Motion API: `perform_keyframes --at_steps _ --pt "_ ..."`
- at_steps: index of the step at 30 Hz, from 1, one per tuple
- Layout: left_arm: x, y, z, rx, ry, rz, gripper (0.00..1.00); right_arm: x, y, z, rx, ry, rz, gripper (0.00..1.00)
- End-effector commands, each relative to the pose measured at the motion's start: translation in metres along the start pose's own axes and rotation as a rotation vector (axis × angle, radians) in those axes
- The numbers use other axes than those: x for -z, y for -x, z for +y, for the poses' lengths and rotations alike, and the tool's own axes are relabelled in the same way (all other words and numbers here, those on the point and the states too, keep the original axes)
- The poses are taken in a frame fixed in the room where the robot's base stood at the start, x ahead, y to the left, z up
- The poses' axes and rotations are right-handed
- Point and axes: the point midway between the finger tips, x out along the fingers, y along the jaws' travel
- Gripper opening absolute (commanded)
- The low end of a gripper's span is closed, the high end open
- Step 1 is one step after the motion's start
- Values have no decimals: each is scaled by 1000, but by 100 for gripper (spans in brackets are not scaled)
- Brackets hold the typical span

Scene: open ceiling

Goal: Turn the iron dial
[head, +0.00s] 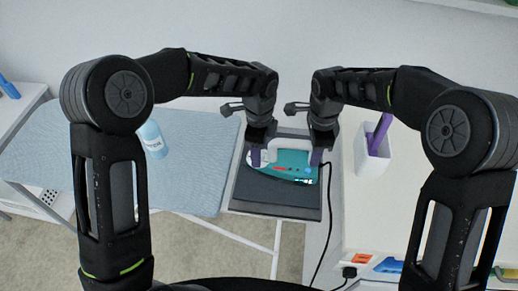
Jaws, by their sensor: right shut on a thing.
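A teal and white iron (285,167) lies on a dark rest (275,195) at the end of the ironing board, with its cord running off to the right. I cannot make out its dial clearly; the handle area is partly covered by my grippers. My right gripper (316,157) points down at the iron's right end and is shut on part of it. My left gripper (255,157) points down at the iron's left end; its jaw gap is too small to tell, and whether it touches the iron is unclear.
A light blue ironing board (195,185) with a spray bottle (152,139) stands at left. A white holder (370,160) with a purple item stands on the white table (375,215) at right. A black cord (327,215) hangs between board and table.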

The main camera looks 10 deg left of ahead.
Motion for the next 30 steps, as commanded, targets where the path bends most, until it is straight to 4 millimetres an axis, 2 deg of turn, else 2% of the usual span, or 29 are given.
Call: perform_keyframes --at_steps 2,20,30 --pt "0 0 0 0 0 0 50 2 1 -2 4 -1 2 0" --pt "0 1 0 1 0 0 1 2 1 -1 4 0 2 0" --pt "0 1 -1 2 9 0 0 2 1 -1 3 1 2 0"
